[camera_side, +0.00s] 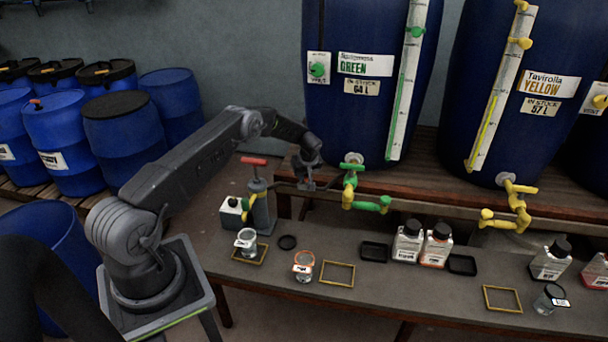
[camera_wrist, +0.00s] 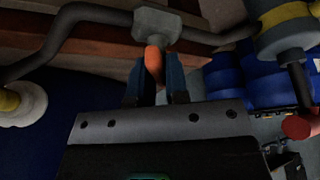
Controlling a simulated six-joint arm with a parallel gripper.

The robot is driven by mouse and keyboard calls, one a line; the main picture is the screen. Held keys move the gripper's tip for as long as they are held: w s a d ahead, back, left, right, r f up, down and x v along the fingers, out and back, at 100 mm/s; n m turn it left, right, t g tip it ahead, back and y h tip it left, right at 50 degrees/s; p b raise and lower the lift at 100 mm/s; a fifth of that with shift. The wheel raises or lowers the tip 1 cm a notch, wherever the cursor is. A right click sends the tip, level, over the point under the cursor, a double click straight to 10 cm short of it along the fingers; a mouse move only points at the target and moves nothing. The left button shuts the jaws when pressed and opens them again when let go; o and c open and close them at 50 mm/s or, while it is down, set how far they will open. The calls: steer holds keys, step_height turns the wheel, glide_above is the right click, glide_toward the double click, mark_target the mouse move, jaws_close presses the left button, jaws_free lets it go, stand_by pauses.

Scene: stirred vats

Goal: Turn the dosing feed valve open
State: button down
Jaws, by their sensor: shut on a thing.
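The feed valve is a small grey body (camera_wrist: 157,24) on a grey pipe (camera_wrist: 92,14) in the wrist view. Its short orange handle (camera_wrist: 154,62) sticks out from the body, across the pipe's run, towards my gripper. My gripper (camera_wrist: 155,88) has its two dark fingers shut on the handle, one on each side. In the side view my gripper (camera_side: 307,184) is at the pipe between the dosing pump (camera_side: 262,207) and the green vat's tap (camera_side: 351,177). The orange handle is not clear there, being hidden by the gripper or too small.
The dosing pump has a red handle (camera_side: 254,161), which also shows in the wrist view (camera_wrist: 297,127). Jars, bottles (camera_side: 408,243) and frames stand on the bench in front. The green vat (camera_side: 350,130) is close behind my gripper. Blue drums (camera_side: 120,135) fill the left.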

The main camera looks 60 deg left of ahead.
steer(key=n+g, duration=0.1)
steer(key=n, duration=0.2)
steer(key=shift+n, duration=0.4)
steer(key=shift+n+g, duration=0.8)
steer(key=shift+n, duration=0.7)
steer(key=c, duration=1.2)
jaws_free()
steer(key=shift+o, duration=0.2)
steer(key=v, duration=1.3)
steer(key=shift+r, duration=0.45)
steer(key=shift+w, duration=0.1)
